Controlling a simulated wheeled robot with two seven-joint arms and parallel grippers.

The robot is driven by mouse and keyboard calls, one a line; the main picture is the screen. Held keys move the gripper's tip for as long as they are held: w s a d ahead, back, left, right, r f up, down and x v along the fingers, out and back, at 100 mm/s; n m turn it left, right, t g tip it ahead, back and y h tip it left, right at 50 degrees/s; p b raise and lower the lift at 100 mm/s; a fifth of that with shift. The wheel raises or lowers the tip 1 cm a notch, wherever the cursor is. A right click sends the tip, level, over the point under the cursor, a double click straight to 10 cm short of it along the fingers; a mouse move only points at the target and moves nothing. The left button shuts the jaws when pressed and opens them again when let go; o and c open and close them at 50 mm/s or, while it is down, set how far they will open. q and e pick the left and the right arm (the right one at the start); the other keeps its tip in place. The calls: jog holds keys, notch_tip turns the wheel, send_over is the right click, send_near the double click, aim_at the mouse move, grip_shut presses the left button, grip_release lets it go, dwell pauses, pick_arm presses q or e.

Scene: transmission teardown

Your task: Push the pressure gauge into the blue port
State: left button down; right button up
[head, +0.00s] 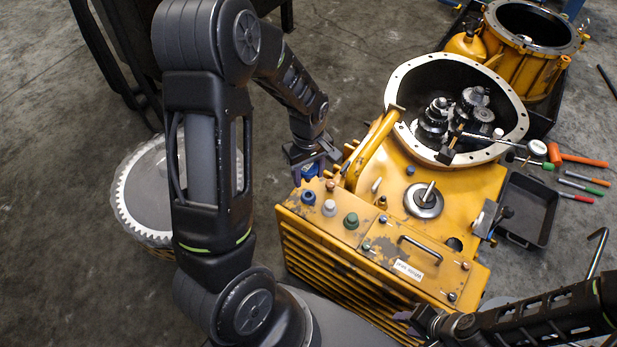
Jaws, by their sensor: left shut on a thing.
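My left gripper (312,160) reaches down over the rear left corner of the yellow transmission housing. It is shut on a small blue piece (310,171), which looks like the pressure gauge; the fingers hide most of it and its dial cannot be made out. The blue port (308,198) is on the housing's top at the left corner, beside a pale port (330,207) and a green port (351,220). The held piece appears behind the blue port and apart from it. My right gripper (418,322) is low at the housing's front edge; its jaw opening is unclear.
The yellow housing (400,220) has an open bell (395,85) with gears inside. A curved yellow handle (372,145) rises right of my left gripper. A black tray (528,210) and hand tools lie at right. A large toothed ring (140,195) stands at left.

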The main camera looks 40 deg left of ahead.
dwell(0.3)
pick_arm(q)
jog(key=b, duration=0.4)
send_over(309, 191)
jog(key=s, duration=0.1)
jog(key=f, duration=0.4)
jog(key=shift+d+f, duration=0.3)
jog(key=shift+f+b, duration=0.4)
jog(key=shift+f, duration=0.25)
jog(key=shift+f+b, duration=0.3)
jog(key=shift+f, duration=0.2)
jog(key=shift+f+b, duration=0.7)
jog(key=shift+f, duration=0.2)
jog(key=shift+c, duration=0.8)
grip_release()
jog(key=shift+r, duration=0.15)
